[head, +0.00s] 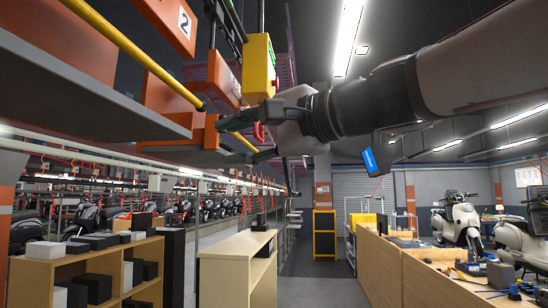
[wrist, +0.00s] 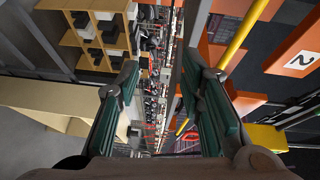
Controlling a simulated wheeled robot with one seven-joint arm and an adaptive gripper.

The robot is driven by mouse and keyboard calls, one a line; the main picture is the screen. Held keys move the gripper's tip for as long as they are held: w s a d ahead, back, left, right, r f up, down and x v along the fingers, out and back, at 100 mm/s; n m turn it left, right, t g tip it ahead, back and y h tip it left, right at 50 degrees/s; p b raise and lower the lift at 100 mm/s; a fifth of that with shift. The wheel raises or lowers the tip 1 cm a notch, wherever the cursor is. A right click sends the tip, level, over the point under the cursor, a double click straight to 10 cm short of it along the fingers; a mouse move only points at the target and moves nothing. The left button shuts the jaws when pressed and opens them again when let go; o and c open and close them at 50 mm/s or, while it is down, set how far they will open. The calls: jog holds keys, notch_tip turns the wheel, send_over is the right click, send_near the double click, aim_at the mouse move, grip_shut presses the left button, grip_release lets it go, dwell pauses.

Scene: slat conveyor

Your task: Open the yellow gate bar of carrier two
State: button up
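The yellow gate bar (head: 135,50) slants down across the orange carrier (head: 160,95) with the "2" plate (head: 184,22). Its dark lower end lies just left of my gripper (head: 238,142). A short yellow length (head: 245,143) shows past that end, by my fingers; I cannot tell whether it belongs to the same bar. In the wrist view the bar (wrist: 240,32) runs at upper right and passes behind my right finger. My gripper (wrist: 159,75) is open there, its green-padded fingers wide apart with nothing between them. The bar appears outside the gap.
A yellow box (head: 259,68) hangs just above my gripper. The carrier's grey deck (head: 70,95) is at left. Wooden shelves (head: 90,265) stand lower left, a workbench (head: 400,265) lower right. The aisle floor (head: 325,285) between is clear.

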aim_at(181, 87)
notch_tip(181, 87, up, 10)
jog(key=a+m+y, duration=0.1)
jog(key=a+y, duration=0.1)
jog(key=y, duration=0.1)
jog(key=p+x, duration=0.5)
jog(key=x, duration=0.6)
jog(key=shift+a+r, duration=0.1)
jog(key=shift+p+x, duration=0.4)
jog(key=shift+x, duration=0.7)
jog(key=shift+w, duration=0.15)
grip_shut()
